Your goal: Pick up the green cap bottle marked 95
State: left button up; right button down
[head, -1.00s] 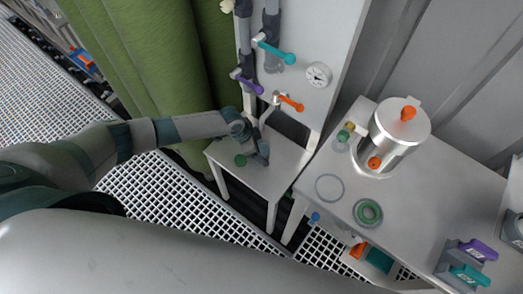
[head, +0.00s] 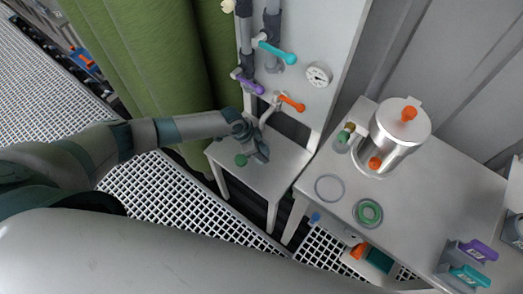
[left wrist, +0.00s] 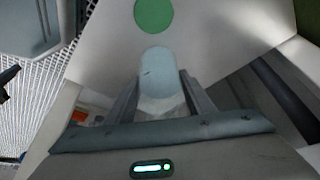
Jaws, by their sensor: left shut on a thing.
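A green round cap (head: 241,160) shows over the small white table (head: 278,178), just left of my left gripper (head: 262,156). In the left wrist view the green cap (left wrist: 153,14) lies beyond the fingertips, apart from them. My left gripper (left wrist: 161,88) is shut on a small bottle with a pale grey-blue round top (left wrist: 161,70) and a clear-looking body. In the head view my gripper hides this bottle. No number 95 is readable on either one. My right gripper is not in view.
A wall panel with teal (head: 278,53), purple (head: 250,85) and orange (head: 291,102) valve handles rises behind the small table. The larger table (head: 415,205) at right bears a metal vessel (head: 398,128), small capped bottles beside it and rings (head: 368,212).

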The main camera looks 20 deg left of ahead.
pick_arm(q)
jog(key=shift+r+b, duration=0.15)
jog(key=shift+b, duration=0.25)
jog(key=shift+s+r, duration=0.1)
jog(key=shift+s, duration=0.2)
jog(key=s+b, duration=0.2)
jog(key=s, duration=1.5)
jog(key=shift+s+b, duration=0.2)
jog(key=shift+b, duration=0.1)
jog(key=shift+w+a+r, duration=0.1)
jog(key=shift+a, duration=0.05)
